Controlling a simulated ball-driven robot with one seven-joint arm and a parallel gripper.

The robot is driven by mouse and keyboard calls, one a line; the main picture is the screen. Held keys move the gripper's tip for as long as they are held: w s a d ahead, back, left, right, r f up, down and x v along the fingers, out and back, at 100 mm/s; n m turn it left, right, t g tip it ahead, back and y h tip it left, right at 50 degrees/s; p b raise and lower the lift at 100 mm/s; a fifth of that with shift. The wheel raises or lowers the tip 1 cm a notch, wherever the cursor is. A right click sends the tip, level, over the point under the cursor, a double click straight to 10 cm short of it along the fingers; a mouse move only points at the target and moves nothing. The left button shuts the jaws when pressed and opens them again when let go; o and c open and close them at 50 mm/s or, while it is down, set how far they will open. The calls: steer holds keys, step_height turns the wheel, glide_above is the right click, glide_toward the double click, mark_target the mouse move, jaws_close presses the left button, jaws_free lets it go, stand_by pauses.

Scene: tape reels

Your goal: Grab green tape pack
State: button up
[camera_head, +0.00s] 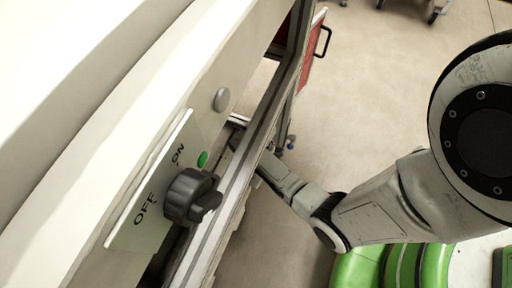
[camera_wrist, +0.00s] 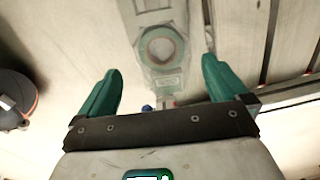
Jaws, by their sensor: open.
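A pale, partly see-through pack with a green ring (camera_wrist: 160,45), which looks like the green tape pack, shows in the wrist view ahead of my fingers. It runs from the top edge down toward the palm. My gripper (camera_wrist: 161,66) is open, with one teal finger to each side of the pack in the picture. I see no finger contact with it; the depth gap is hard to tell. In the head view, my arm reaches down to the metal rail, and the gripper end is mostly hidden there. The pack cannot be made out in that view.
A dark round reel (camera_wrist: 14,98) with an orange edge lies at the left in the wrist view. In the head view, a panel with a black ON/OFF knob (camera_head: 188,196) and a metal rail (camera_head: 252,150) stand left of my arm. Open floor (camera_head: 365,110) lies beyond.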

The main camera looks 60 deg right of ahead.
mark_target(255, 181)
steer(key=shift+w+a+f+b, duration=0.1)
steer(key=shift+f+b, duration=1)
steer(key=shift+f, duration=0.6)
steer(key=shift+w+a+f+b, duration=0.1)
steer(key=shift+f+b, duration=0.95)
steer(key=shift+f, duration=0.6)
steer(key=c, duration=0.9)
steer(key=shift+r, duration=0.1)
